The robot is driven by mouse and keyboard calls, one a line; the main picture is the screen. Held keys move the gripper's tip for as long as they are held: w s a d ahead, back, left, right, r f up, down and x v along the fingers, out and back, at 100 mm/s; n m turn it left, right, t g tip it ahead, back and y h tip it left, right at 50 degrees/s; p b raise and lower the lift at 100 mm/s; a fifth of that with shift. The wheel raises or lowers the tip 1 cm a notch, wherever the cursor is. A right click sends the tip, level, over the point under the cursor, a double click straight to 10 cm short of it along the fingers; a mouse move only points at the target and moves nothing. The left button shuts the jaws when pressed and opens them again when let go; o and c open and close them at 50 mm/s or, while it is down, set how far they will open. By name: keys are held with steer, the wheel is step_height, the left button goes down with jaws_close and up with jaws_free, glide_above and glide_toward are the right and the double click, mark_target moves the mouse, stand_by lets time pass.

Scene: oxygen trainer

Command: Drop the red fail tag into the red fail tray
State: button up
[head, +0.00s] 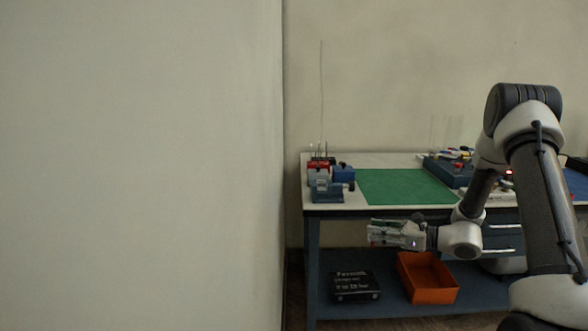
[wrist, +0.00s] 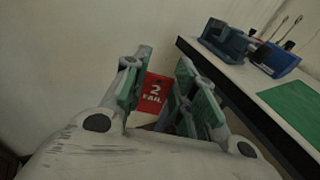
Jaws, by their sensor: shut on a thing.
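The red fail tag (wrist: 154,91), marked "2 FAIL" in white, is between the fingers of my gripper (wrist: 165,62) in the wrist view. The gripper is shut on it. In the head view my gripper (head: 373,233) is in front of the bench, below its top edge and pointing left; the tag cannot be made out there. An orange-red tray (head: 428,295) stands on the lower shelf, below and to the right of my fingertips. It looks empty. No label on it is readable, so I cannot tell for sure that it is the fail tray.
The bench (head: 390,160) carries a green mat (head: 405,187), a blue vise (head: 328,193) and tool holders at its left end. A black case (head: 355,285) lies on the lower shelf (head: 390,306) left of the tray. A wall (head: 140,160) fills the left side.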

steer(key=shift+m+t+h, duration=0.4)
steer(key=shift+m+t, duration=0.2)
steer(key=shift+t, duration=0.1)
steer(key=s+d, duration=0.1)
steer(key=d, duration=0.1)
steer(key=s+d+f, duration=0.1)
steer(key=shift+d+f, duration=0.15)
steer(key=shift+d, duration=0.2)
